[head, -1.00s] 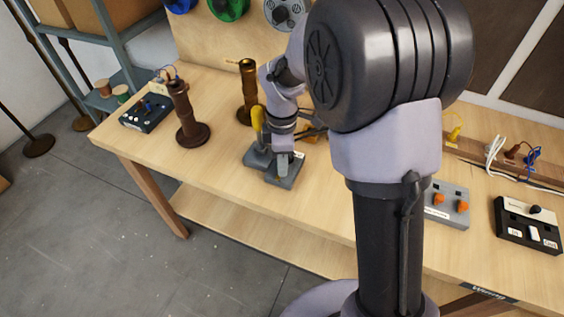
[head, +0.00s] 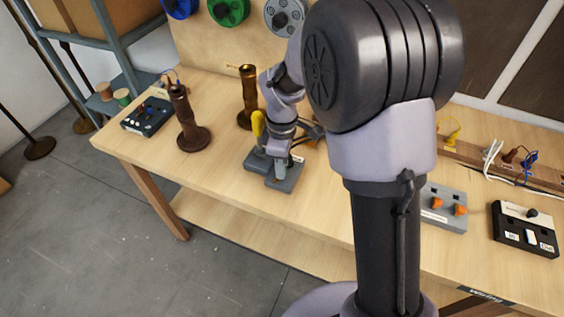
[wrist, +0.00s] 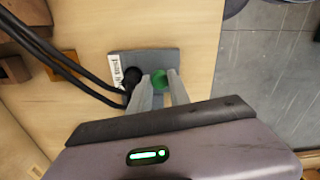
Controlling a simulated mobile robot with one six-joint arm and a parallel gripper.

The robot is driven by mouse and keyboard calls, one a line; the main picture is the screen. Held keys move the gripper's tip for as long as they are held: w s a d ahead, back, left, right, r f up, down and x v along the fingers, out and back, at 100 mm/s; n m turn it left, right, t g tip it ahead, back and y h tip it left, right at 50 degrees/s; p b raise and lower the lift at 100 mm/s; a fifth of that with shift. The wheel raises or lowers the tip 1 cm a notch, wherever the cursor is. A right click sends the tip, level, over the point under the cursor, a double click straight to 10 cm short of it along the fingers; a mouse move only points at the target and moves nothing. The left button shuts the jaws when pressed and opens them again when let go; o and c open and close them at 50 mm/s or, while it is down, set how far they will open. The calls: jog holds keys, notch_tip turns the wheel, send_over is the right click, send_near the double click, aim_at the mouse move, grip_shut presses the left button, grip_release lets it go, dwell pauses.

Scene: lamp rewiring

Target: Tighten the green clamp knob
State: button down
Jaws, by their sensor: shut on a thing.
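The green clamp knob (wrist: 160,81) stands on a grey block (wrist: 170,56) with a white label. My gripper (wrist: 160,76) has one finger on each side of the knob and is shut on it. In the head view my gripper (head: 278,160) reaches down onto the grey block (head: 285,184) at the front middle of the bench. The knob is hidden there. A black round part (wrist: 132,77) sits on the same block, close to the left finger.
A yellow-handled lever (head: 258,124) stands just left of my gripper. Two dark lamp columns (head: 188,120) (head: 248,95) stand further left and behind. A grey box with orange knobs (head: 443,207) and a black-and-white box (head: 525,229) lie to the right.

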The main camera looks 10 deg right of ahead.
jog(key=m+p, duration=0.1)
jog(key=m, duration=0.3)
jog(key=shift+m, duration=0.4)
jog(key=m, duration=0.3)
jog(key=shift+m, duration=0.3)
jog(key=m, duration=1.2)
jog(key=shift+m+b, duration=0.3)
jog(key=shift+b, duration=0.05)
jog(key=m, duration=0.3)
jog(key=shift+m+b, duration=0.4)
jog(key=m+b, duration=0.1)
jog(key=m, duration=0.3)
jog(key=shift+m+b, duration=0.6)
jog(key=shift+m, duration=1.4)
